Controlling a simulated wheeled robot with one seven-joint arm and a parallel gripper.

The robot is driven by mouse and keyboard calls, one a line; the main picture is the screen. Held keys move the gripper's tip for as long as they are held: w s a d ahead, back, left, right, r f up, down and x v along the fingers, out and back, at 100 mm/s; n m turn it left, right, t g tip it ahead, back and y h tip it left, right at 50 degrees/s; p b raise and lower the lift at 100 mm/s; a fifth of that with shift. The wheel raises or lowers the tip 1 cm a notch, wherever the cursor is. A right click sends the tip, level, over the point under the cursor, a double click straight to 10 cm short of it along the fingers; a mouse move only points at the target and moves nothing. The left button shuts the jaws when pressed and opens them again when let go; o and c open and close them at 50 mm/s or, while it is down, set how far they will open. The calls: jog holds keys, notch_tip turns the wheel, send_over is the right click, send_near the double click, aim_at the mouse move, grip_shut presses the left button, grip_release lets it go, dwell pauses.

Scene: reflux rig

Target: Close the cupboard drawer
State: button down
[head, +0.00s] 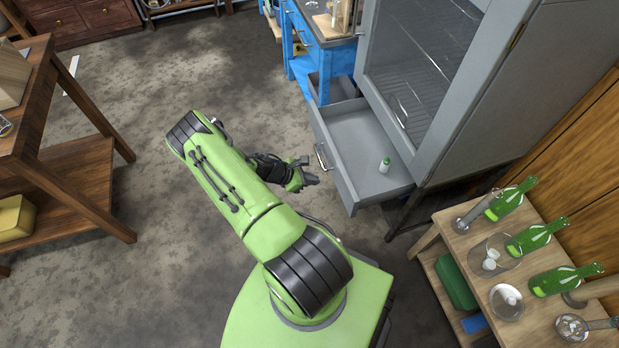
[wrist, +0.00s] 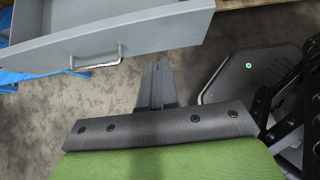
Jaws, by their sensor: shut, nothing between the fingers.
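The grey cupboard (head: 440,70) stands at the upper right in the head view, with a glass-fronted upper part. Its drawer (head: 348,188) is pulled out toward my arm, and a small white bottle with a green cap (head: 384,165) stands inside. The drawer front carries a metal handle (head: 321,157). In the wrist view the drawer (wrist: 150,32) and its handle (wrist: 98,63) lie across the top left. My gripper (head: 314,172) is shut and empty, close in front of the drawer front. Its fingers (wrist: 156,84) point toward the drawer in the wrist view; I cannot tell whether they touch it.
A wooden table (head: 432,240) with green bottles and glassware stands at the lower right. A wooden shelf unit (head: 75,180) is on the left. A blue bench (head: 300,62) stands behind the drawer. The floor (head: 150,90) between them is open.

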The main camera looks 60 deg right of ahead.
aim_at(344, 181)
jog(key=s+d+f, duration=0.1)
jog(key=s+d, duration=0.1)
jog(key=s+d+f+b, duration=0.1)
jog(key=s+f, duration=0.1)
jog(key=s+d+f+b, duration=0.1)
jog(key=d, duration=0.1)
jog(key=shift+s+d+f, duration=0.2)
jog(key=shift+s+d, duration=0.15)
jog(key=shift+s, duration=0.05)
jog(key=shift+s+d, duration=0.15)
jog(key=shift+d, duration=0.05)
jog(key=shift+r, duration=0.1)
jog(key=shift+s, duration=0.1)
